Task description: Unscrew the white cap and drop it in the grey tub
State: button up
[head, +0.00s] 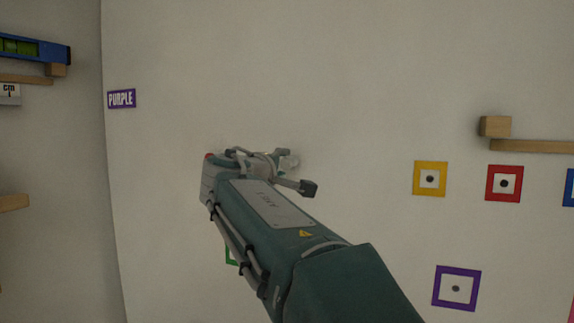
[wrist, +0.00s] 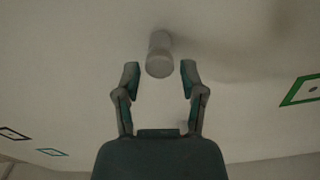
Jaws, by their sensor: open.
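The white cap (wrist: 159,66) is the round end of a pale post sticking out from the wall in the wrist view. In the head view the cap (head: 291,162) is a small pale shape, partly hidden by my gripper (head: 297,171). My gripper is open and empty, also in the wrist view (wrist: 160,76). Its two fingers stand apart, one on each side of the cap's end, with a gap on both sides. I cannot tell whether the fingertips reach past the cap's face. The grey tub is not seen in either view.
A purple sign (head: 121,98) is on the wall to the left. Framed squares, yellow (head: 430,165), red (head: 518,171) and purple (head: 441,287), are to the right. A wooden block and ledge (head: 530,146) jut out above them. The wall around my gripper is mostly bare.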

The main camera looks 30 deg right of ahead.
jog(key=m, duration=0.7)
jog(key=shift+r+m, duration=0.1)
jog(key=shift+m, duration=0.2)
jog(key=m, duration=0.3)
jog(key=shift+s+d+m, duration=0.1)
jog(key=shift+m, duration=0.3)
jog(key=m, duration=0.4)
jog(key=shift+m, duration=0.3)
grip_shut()
jog(key=n, duration=0.3)
jog(key=shift+n, duration=1.1)
